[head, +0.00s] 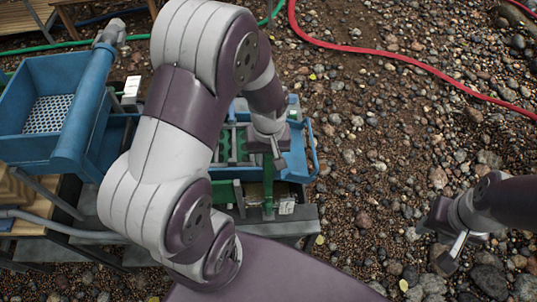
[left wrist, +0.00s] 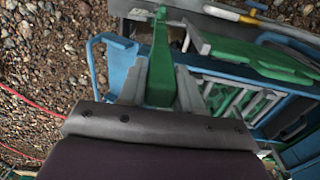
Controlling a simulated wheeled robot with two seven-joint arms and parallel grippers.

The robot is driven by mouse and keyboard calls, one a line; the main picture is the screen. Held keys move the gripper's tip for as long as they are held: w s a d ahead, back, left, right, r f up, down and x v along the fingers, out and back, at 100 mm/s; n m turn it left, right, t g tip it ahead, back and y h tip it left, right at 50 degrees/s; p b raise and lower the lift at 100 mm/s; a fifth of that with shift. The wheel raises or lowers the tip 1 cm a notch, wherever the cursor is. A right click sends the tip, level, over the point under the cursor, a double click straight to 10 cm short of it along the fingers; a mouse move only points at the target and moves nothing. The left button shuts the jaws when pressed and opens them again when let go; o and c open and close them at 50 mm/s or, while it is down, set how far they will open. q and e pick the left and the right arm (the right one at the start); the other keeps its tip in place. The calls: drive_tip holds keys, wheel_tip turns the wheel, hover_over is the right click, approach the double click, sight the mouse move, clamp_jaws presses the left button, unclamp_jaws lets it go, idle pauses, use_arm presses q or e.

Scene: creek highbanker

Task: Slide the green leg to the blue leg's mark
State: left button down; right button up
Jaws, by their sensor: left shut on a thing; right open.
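The green leg (head: 267,185) is a narrow upright bar at the near right end of the blue sluice (head: 298,158). My left gripper (head: 273,147) is shut on its upper part; in the left wrist view the green leg (left wrist: 160,75) stands between both fingers. A small pale plate with dark marking (head: 287,206) sits beside the leg's lower part; its marking is too small to read. I cannot pick out the blue leg for sure, as my left arm covers much of the frame. My right gripper (head: 453,246) is open and empty over the gravel at right.
A blue hopper (head: 25,95) with a perforated plate stands at left. A red hose (head: 395,57) crosses the gravel at the upper right. The gravel right of the sluice is otherwise free.

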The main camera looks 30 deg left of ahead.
sight(268, 168)
idle(0.5)
use_arm(q)
wheel_tip(268, 168, down, 5)
drive_tip(key=b, duration=0.3)
drive_tip(key=shift+f, duration=0.15)
drive_tip(key=c, duration=0.8)
unclamp_jaws()
drive_tip(key=shift+c, duration=0.2)
wheel_tip(268, 168, up, 13)
drive_tip(key=shift+f, duration=0.1)
